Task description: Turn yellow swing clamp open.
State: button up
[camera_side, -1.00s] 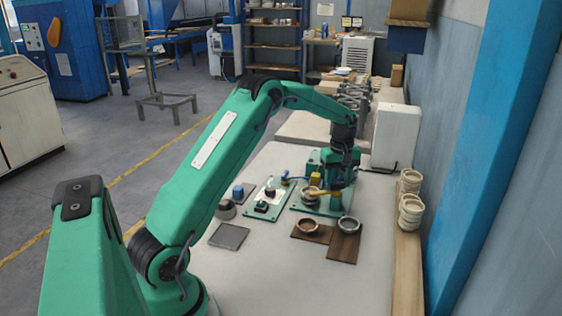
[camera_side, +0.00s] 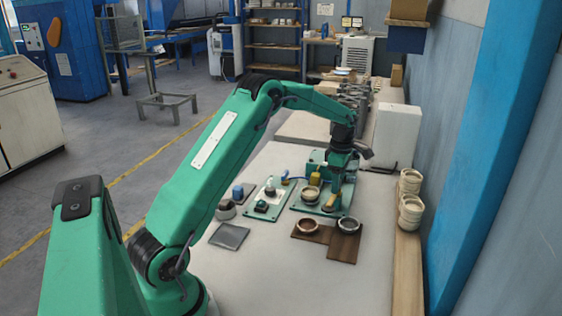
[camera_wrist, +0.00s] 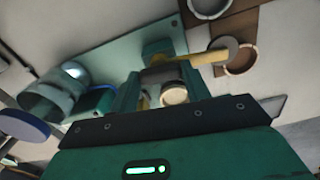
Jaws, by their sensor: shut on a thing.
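The yellow swing clamp (camera_side: 330,201) stands on the green fixture plate (camera_side: 300,208) near the middle of the table. Its yellow arm points toward the front of the plate in the side view. In the wrist view the yellow arm (camera_wrist: 205,58) reaches right from my gripper and ends in a round pad. My gripper (camera_wrist: 163,85) points down at the clamp, its two green fingers closed around the clamp's pivot end. The side view shows my gripper (camera_side: 338,182) only small and partly merged with the green fixture behind. The exact grip contact is partly hidden.
Two bowls (camera_side: 307,223) (camera_side: 348,225) sit on brown boards in front of the fixture. A smaller green plate (camera_side: 266,197) with a knob is at left, beside a dark square tray (camera_side: 229,236). Cream rings (camera_side: 411,205) are stacked at right. A white box (camera_side: 394,137) stands behind.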

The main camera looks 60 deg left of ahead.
jog(key=shift+n, duration=0.6)
jog(key=o, duration=1.4)
jog(key=shift+r, duration=0.1)
jog(key=shift+r, duration=3.85)
